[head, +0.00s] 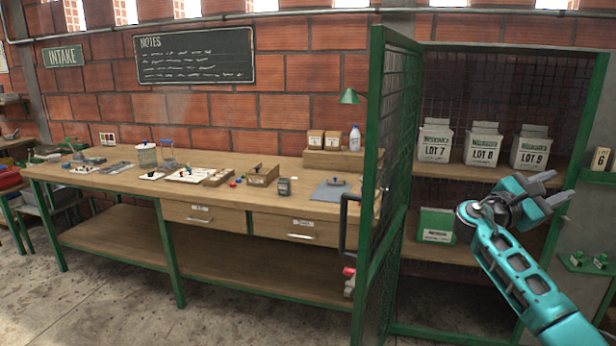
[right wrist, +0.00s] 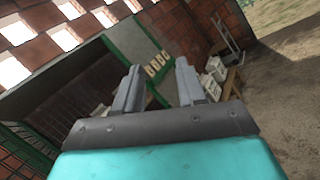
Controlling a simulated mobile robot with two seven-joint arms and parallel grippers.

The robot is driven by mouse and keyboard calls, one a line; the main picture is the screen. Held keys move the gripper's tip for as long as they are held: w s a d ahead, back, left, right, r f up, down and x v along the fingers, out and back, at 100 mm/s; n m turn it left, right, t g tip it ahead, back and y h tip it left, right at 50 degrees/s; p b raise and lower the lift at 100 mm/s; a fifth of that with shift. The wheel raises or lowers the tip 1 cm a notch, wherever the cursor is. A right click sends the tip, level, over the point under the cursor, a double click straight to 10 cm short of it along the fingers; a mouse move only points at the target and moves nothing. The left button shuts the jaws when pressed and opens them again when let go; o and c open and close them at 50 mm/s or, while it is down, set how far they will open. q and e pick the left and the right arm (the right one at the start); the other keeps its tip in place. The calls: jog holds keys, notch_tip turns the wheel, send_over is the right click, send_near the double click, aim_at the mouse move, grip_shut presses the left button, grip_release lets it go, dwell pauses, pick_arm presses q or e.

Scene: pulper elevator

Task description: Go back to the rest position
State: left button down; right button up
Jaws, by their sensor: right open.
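My right gripper (head: 546,185) is raised at the right of the head view, in front of the open cage cabinet. Its grey fingers are apart with nothing between them. In the right wrist view the two fingers (right wrist: 158,88) stand apart and empty. My left gripper does not show in either view.
The cage cabinet's green mesh door (head: 388,180) stands open between the workbench (head: 130,170) and the shelves. A green box (head: 435,224) sits lower. Open concrete floor (head: 120,300) lies before the bench.

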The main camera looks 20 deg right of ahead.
jog(key=w+a+f+t+y, duration=0.2)
jog(key=w+f+t+y, duration=0.1)
jog(key=w+t, duration=0.4)
jog(key=w+a+f+t+y, duration=0.1)
jog(key=w+f+t+y, duration=0.25)
jog(key=w+t, duration=0.3)
jog(key=w+a+r+m+t+y, duration=0.3)
jog(key=w+a+m+t+y, duration=0.35)
jog(key=a+y, duration=0.3)
jog(key=s+a+f+g+y, duration=0.1)
jog(key=s+a+f, duration=0.3)
jog(key=a+f, duration=0.3)
jog(key=s+a+f+n+g+y, duration=0.1)
jog(key=s+a+f+y, duration=0.15)
jog(key=a+f, duration=0.55)
jog(key=s+a+f+g+y, duration=0.1)
jog(key=s+a+f, duration=0.3)
jog(key=f, duration=0.6)
jog(key=s+a+f+g, duration=0.1)
jog(key=s+a+f, duration=0.2)
jog(key=s, duration=0.4)
jog(key=s+a+f+m+g+y, duration=0.1)
jog(key=s+a+f, duration=0.3)
jog(key=s+a, duration=0.2)
jog(key=s+a+f+m+g+y, duration=0.1)
jog(key=s+a+f, duration=0.3)
jog(key=s, duration=0.6)
jog(key=shift+a+g, duration=0.5)
jog(key=shift+a, duration=0.2)
